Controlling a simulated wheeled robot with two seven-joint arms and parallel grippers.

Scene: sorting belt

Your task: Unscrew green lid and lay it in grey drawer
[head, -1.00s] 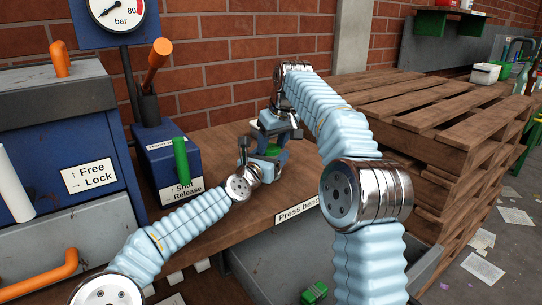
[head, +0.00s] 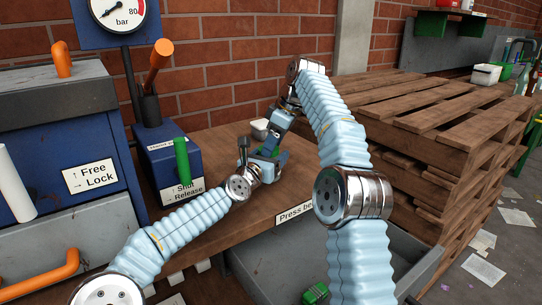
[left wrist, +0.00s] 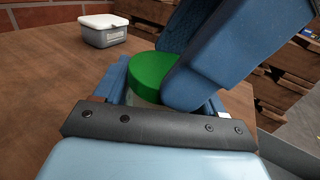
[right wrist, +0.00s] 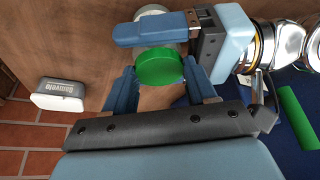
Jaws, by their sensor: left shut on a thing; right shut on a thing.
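The green lid (left wrist: 152,68) sits on top of a pale jar (left wrist: 137,97) in the left wrist view. It also shows in the right wrist view (right wrist: 158,68), between the fingertips of my right gripper (right wrist: 160,84). My right gripper (head: 270,145) is shut on the lid and leans in at a tilt from above. My left gripper (head: 262,168) is shut on the jar below it, over the bench. Whether the lid is still threaded on the jar cannot be told. The grey drawer (head: 262,262) is open below the bench front, partly hidden by my right arm.
A small white-and-grey tub (left wrist: 103,30) stands on the wooden bench (left wrist: 40,75) behind the jar. A green object (head: 314,293) lies in the drawer. A blue lever box (head: 160,172) with a green handle stands left of the grippers. Wooden pallets (head: 430,120) are stacked at right.

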